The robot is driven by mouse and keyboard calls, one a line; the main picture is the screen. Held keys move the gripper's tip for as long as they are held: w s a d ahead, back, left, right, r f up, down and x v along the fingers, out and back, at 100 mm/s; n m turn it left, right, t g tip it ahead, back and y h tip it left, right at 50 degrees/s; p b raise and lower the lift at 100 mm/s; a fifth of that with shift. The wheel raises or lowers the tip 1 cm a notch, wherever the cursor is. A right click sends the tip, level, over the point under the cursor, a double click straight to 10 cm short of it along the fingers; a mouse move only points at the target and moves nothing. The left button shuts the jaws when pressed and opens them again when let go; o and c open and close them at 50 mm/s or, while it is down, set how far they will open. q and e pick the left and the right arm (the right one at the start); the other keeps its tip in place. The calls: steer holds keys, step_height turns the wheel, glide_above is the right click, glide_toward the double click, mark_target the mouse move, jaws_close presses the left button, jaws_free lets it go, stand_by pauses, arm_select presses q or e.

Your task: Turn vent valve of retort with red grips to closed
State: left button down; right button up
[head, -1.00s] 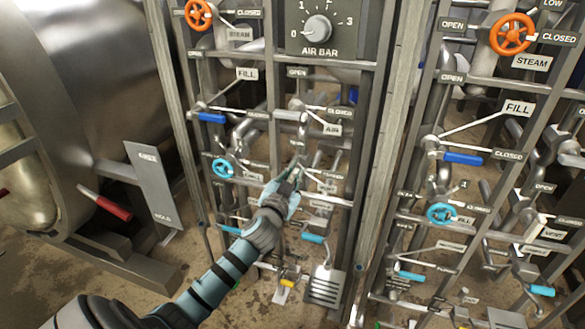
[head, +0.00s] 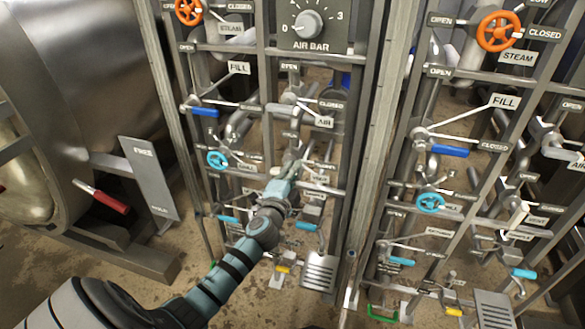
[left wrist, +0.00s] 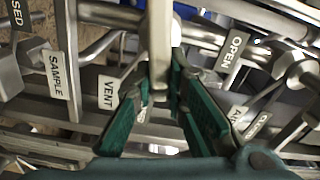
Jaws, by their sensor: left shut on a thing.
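The left retort (head: 95,50) stands at the left; a lever with a red grip (head: 110,202) shows at its front. Its valve panel is in the middle of the head view. My left gripper (head: 290,172) reaches into the panel's middle right, below the AIR tag. In the left wrist view, my left gripper (left wrist: 160,108) has its teal fingers on both sides of a pale, flat valve handle (left wrist: 160,45) and is shut on it. A VENT tag (left wrist: 108,92) hangs just left of the handle. The handle's far end and the valve body are partly hidden. My right gripper is out of view.
A SAMPLE tag (left wrist: 57,75) and an OPEN tag (left wrist: 233,52) are close by, with pipes and panel bars around the fingers. An orange STEAM wheel (head: 189,11) and a blue wheel (head: 217,160) sit on the same panel. A second similar panel stands right.

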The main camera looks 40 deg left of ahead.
arm_select(q)
steer(key=shift+f+m, duration=0.35)
steer(key=shift+m, duration=0.95)
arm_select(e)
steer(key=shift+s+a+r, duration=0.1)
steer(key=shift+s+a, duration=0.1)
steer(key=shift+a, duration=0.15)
arm_select(q)
steer(key=shift+f, duration=0.1)
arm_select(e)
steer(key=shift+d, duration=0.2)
arm_select(q)
steer(key=c, duration=1.6)
jaws_free()
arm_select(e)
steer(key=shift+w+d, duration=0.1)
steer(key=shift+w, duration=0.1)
arm_select(q)
steer(key=v, duration=1.2)
